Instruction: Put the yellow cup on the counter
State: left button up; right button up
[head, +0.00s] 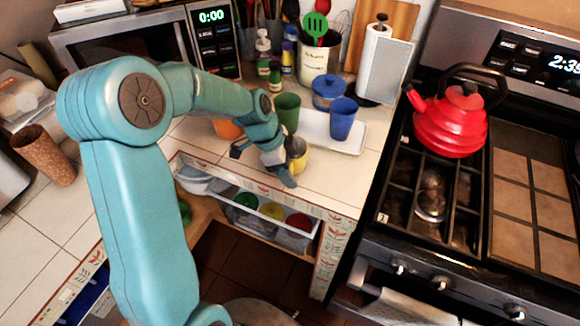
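The yellow cup (299,157) stands on the tiled counter (338,183), near its front edge. It is partly hidden by my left gripper (263,166). The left gripper's fingers are spread apart just above the counter, and one of them overlaps the cup's left side in the picture. I see nothing held between the fingers, and I cannot tell if that finger touches the cup. My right gripper is out of view.
An orange item (227,128) is partly hidden by my arm. A red kettle (450,126) sits on the stove.

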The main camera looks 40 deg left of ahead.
pick_arm(q)
jog(key=shift+o, duration=0.9)
jog(key=v, duration=1.2)
jog(key=shift+b, duration=0.3)
jog(key=shift+s, duration=0.1)
